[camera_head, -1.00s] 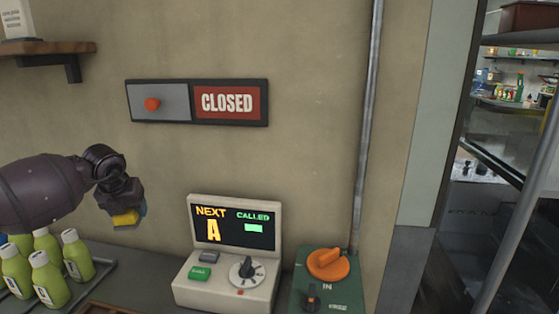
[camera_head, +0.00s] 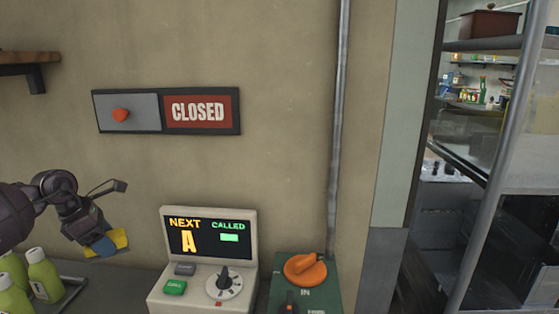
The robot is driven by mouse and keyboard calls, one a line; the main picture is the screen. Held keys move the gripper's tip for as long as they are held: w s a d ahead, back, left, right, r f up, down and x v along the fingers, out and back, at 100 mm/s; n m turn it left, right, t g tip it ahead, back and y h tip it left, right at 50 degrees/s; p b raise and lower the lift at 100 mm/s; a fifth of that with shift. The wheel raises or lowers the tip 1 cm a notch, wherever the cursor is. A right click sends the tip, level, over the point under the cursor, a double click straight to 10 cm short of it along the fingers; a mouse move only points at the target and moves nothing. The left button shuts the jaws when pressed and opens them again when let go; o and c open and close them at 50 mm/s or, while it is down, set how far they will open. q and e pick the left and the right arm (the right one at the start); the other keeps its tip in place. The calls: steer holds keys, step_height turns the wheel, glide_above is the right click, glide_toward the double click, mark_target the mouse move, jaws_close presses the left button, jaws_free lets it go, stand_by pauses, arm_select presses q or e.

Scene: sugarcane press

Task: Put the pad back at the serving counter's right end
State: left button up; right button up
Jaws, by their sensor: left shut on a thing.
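My left gripper (camera_head: 97,238) comes in from the left and is shut on a small pad (camera_head: 119,238), yellow with a blue part (camera_head: 103,247). It holds the pad in the air, left of the ticket console and in front of the wall. The fingertips are partly hidden behind the pad. The grey serving counter (camera_head: 115,272) shows below, between the bottles and the console; its right end is not clearly visible. My right gripper is not in view.
A console (camera_head: 210,285) reading NEXT A stands on the counter, with a green box (camera_head: 322,295) with an orange knob to its right. Several green bottles (camera_head: 44,275) stand on a tray at lower left. A CLOSED sign (camera_head: 200,112) hangs on the wall.

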arm_select(q)
steer(key=s+d+f+m+g+y, duration=0.2)
steer(key=s+d+m+g, duration=0.1)
steer(key=s+d+m, duration=0.6)
steer(key=s+d+f+m+g+y+p, duration=0.1)
steer(key=s+d+f+m+g, duration=0.2)
steer(key=s+d+m, duration=0.6)
steer(key=d+m+g, duration=0.1)
steer(key=m, duration=0.5)
steer(key=shift+s+d+f+m+y+p, duration=0.2)
steer(key=shift+s+f+m+y+p, duration=0.1)
steer(key=shift+s+m+y, duration=0.1)
